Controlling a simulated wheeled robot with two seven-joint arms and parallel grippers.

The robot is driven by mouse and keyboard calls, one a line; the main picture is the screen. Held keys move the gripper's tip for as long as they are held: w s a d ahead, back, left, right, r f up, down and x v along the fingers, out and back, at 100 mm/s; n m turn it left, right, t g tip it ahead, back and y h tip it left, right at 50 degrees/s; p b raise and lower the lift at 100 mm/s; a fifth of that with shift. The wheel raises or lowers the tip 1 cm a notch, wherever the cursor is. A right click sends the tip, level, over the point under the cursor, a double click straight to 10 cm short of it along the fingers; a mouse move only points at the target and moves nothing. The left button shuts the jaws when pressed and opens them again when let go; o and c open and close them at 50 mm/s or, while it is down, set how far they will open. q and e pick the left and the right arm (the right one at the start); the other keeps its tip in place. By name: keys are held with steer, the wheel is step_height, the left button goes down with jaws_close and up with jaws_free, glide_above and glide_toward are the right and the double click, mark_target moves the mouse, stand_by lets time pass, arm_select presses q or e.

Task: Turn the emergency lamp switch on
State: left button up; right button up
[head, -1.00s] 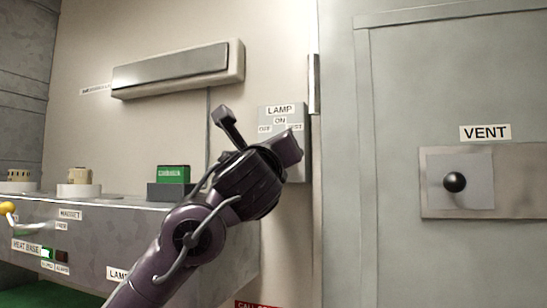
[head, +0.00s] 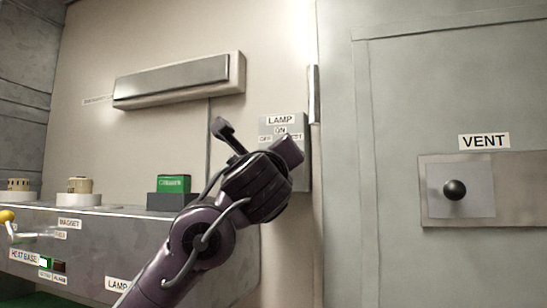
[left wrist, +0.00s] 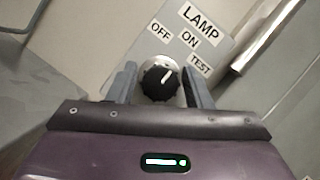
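The lamp switch is a round black knob (left wrist: 158,80) with a white pointer line, on a grey plate labelled LAMP (left wrist: 201,25) with OFF, ON and TEST. In the left wrist view the pointer line points toward ON. My left gripper (left wrist: 159,86) is open, with one finger on each side of the knob and small gaps visible; contact cannot be told. In the head view the left gripper (head: 255,140) is in front of the lamp plate (head: 301,180) and hides the knob. My right gripper is not in view.
A grey door with a VENT label (head: 484,141) and a black knob (head: 454,190) is at right. A bench (head: 100,228) with a green block (head: 173,184) and other fittings is at left. A long fixture (head: 180,82) hangs on the wall.

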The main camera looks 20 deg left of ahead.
arm_select(q)
steer(key=shift+o, duration=0.6)
steer(key=shift+s, duration=0.1)
steer(key=b+v, duration=0.3)
steer(key=v, duration=0.4)
steer(key=shift+s+f, duration=0.15)
steer(key=shift+s, duration=0.15)
